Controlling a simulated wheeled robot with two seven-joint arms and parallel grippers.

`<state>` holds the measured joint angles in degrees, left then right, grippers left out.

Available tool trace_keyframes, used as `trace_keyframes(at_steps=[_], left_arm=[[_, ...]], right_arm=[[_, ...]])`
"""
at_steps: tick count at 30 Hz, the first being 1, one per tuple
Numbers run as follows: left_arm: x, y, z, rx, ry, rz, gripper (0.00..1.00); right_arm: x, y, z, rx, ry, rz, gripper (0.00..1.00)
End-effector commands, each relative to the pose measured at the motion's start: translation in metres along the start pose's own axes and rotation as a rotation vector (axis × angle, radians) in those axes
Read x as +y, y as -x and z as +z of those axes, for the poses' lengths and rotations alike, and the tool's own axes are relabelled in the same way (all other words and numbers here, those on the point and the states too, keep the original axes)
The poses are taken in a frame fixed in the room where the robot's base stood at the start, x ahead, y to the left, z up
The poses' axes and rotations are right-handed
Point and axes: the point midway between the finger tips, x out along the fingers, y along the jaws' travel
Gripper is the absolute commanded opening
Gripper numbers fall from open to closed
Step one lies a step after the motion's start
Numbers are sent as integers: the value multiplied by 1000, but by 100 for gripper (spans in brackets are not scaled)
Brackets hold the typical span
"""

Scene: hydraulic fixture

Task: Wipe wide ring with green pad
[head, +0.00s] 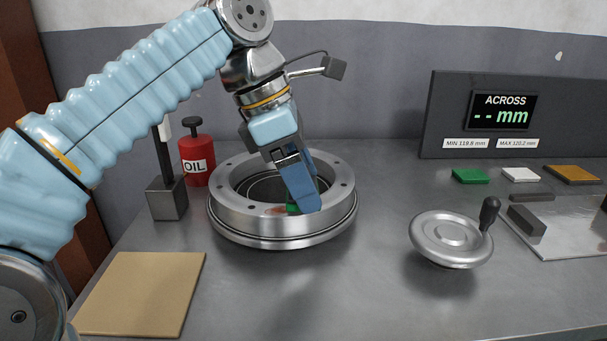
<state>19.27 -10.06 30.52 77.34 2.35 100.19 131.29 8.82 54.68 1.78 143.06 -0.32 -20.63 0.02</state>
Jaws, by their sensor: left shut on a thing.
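The wide ring (230,213) is a thick metal ring with bolt holes in its flange, lying on the bench left of centre. A reddish-brown smear (276,211) shows on the rim just left of the pad. My right gripper is not in view.
A red oil can (196,158) and a dark block with a post (167,198) stand left of the ring. A tan board (142,293) lies front left. A handwheel (451,238) is at right. Green (470,176), white (521,175) and orange (572,174) flat pieces lie behind it.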

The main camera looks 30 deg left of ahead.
Motion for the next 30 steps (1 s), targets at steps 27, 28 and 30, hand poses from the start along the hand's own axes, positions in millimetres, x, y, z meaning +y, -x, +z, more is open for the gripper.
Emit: trace_keyframes(at_steps=[27, 28, 30], left_arm=[[0, -15, -6, 0, 0, 0, 40], [0, -15, -6, 0, 0, 0, 39], [0, -17, -7, 0, 0, 0, 39]], right_arm=[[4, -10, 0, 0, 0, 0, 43], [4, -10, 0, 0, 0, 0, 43], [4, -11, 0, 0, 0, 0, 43]])
